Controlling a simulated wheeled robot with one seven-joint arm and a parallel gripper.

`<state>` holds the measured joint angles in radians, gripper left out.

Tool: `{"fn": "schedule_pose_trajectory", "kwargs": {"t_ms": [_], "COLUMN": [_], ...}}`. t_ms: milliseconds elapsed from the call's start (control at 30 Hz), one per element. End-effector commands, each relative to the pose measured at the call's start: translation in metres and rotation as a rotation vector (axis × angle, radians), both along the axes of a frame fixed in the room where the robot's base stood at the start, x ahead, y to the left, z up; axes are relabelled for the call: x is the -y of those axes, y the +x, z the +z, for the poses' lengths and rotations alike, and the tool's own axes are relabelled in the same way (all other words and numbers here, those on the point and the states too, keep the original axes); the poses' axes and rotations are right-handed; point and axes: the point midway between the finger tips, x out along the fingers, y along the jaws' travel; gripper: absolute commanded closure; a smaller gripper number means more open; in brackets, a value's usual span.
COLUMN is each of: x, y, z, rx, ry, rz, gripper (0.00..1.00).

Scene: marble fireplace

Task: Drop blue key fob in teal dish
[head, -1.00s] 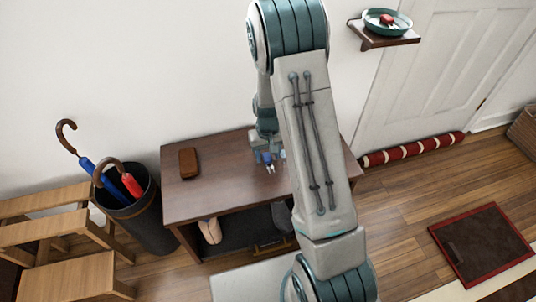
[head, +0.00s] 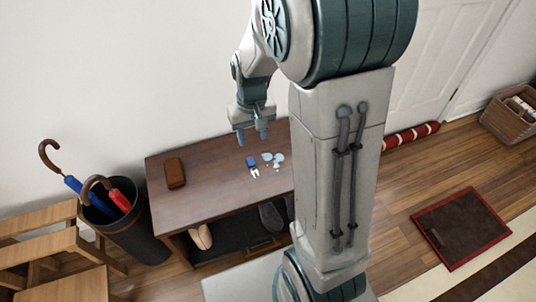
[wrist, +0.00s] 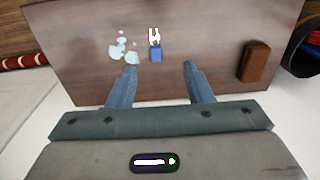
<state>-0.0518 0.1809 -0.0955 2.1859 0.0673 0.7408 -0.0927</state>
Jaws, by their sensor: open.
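The blue key fob (head: 251,161) lies on the dark wooden bench (head: 205,199) with its white keys beside it, toward the bench's front. My gripper (head: 252,136) is open and empty, held above the bench and apart from the fob. In the wrist view, the fob (wrist: 155,54) appears beyond the fingertips, between the lines of the two fingers (wrist: 160,68). The teal dish is not visible now; the arm may cover it or it may be out of frame.
Pale blue patches (head: 272,158) lie just right of the fob. A brown case (head: 175,172) sits at the bench's left. A wicker basket (head: 509,122) is far right.

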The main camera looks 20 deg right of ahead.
Motion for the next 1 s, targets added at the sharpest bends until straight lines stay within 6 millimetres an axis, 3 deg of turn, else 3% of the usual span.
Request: {"fn": "schedule_pose_trajectory", "kwargs": {"t_ms": [33, 200, 400, 500, 800, 867, 1000], "x": [-0.001, -0.005, -0.006, -0.006, -0.006, -0.006, -0.006], "y": [-0.015, -0.067, -0.120, -0.138, -0.150, -0.150, -0.150], "z": [0.015, 0.049, 0.069, 0.073, 0.075, 0.075, 0.075], "rx": [0.017, 0.043, 0.068, 0.075, 0.079, 0.079, 0.079], "ry": [0.003, 0.001, -0.015, -0.024, -0.031, -0.031, -0.030], "rz": [0.002, 0.007, 0.012, 0.012, 0.012, 0.012, 0.012], "gripper": [0.54, 0.54, 0.54, 0.54, 0.54, 0.64, 0.64]}}
